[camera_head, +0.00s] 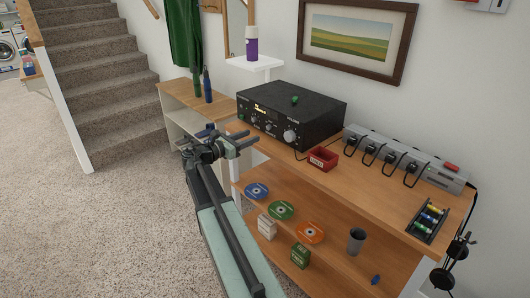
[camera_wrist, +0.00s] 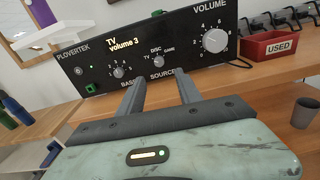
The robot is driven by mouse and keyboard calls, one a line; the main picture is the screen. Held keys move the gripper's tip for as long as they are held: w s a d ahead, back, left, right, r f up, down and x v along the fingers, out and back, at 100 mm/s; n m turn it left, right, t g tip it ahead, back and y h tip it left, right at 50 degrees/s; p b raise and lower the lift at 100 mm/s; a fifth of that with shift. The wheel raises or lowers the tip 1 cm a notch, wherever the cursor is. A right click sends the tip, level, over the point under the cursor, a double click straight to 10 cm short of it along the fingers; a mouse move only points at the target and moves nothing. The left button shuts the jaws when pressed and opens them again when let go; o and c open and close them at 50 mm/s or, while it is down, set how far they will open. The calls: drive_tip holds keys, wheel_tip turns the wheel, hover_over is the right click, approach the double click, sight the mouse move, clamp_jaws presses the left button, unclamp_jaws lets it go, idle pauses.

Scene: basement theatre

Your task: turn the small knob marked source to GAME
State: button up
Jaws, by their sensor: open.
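The black receiver (camera_head: 292,115) stands on the wooden bench. In the wrist view its front panel (camera_wrist: 95,55) fills the upper part. The small source knob (camera_wrist: 158,61) sits at the panel's lower middle, with TV at its left, DISC above and GAME at its right. The lit display (camera_wrist: 124,43) reads "TV volume 3". The knob's own pointer is too small to read surely. My gripper (camera_head: 248,136) is open and empty in front of the panel. In the wrist view its fingertips (camera_wrist: 160,77) lie just below the source knob, one to each side, apparently not touching it.
The bass knob (camera_wrist: 119,72) is to the left and the large volume knob (camera_wrist: 215,41) to the right. A red "USED" bin (camera_head: 323,157) stands right of the receiver. A power strip with plugs (camera_head: 403,158) and a battery rack (camera_head: 428,220) are farther right.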

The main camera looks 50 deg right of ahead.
sight(268, 128)
drive_tip(key=d, duration=0.8)
drive_tip(key=shift+s+d+r, duration=0.1)
drive_tip(key=shift+s+d, duration=0.05)
drive_tip(key=shift+s, duration=0.1)
clamp_jaws()
